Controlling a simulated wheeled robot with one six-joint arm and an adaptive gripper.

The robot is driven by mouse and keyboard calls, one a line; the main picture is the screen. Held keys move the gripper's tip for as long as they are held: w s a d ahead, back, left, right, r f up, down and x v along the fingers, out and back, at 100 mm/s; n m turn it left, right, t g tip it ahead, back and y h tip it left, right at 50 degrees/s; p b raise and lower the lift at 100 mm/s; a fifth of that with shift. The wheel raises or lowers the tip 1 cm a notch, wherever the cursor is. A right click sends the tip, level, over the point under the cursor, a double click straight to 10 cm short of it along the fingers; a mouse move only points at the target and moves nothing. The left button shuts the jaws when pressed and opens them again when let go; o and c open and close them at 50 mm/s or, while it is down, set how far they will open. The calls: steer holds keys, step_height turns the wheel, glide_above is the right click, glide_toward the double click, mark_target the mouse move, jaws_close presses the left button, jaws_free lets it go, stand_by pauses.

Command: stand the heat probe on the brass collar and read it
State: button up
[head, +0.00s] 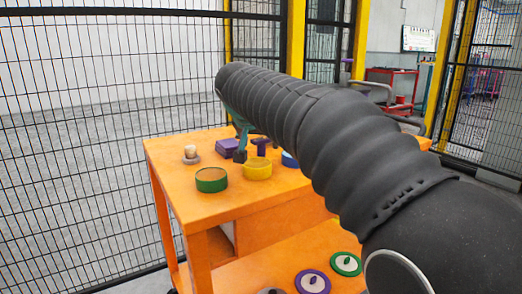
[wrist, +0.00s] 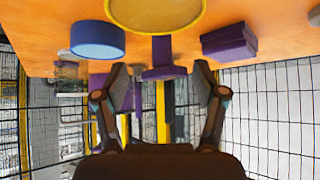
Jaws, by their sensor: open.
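A purple T-shaped piece (head: 262,146), which may be the heat probe, stands on the orange cart top behind the yellow round piece. In the wrist view this T-shaped piece (wrist: 162,58) shows between and beyond my fingertips, apart from both. My gripper (wrist: 161,80) is open and empty. In the head view my arm hides most of it, and a finger shows in front of the purple box. I cannot tell for certain which piece is the brass collar.
A green round piece (head: 211,180), a yellow one (head: 257,169), a blue one (wrist: 98,40) and a purple box (wrist: 229,42) crowd the orange cart top (head: 180,187). Purple-rimmed (head: 312,283) and green-rimmed (head: 346,264) discs lie on the lower shelf. Mesh fencing (head: 90,130) stands behind.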

mark_target(261, 141)
steer(key=x, duration=0.4)
steer(key=shift+r, duration=0.15)
jaws_close()
steer(key=shift+r, duration=0.1)
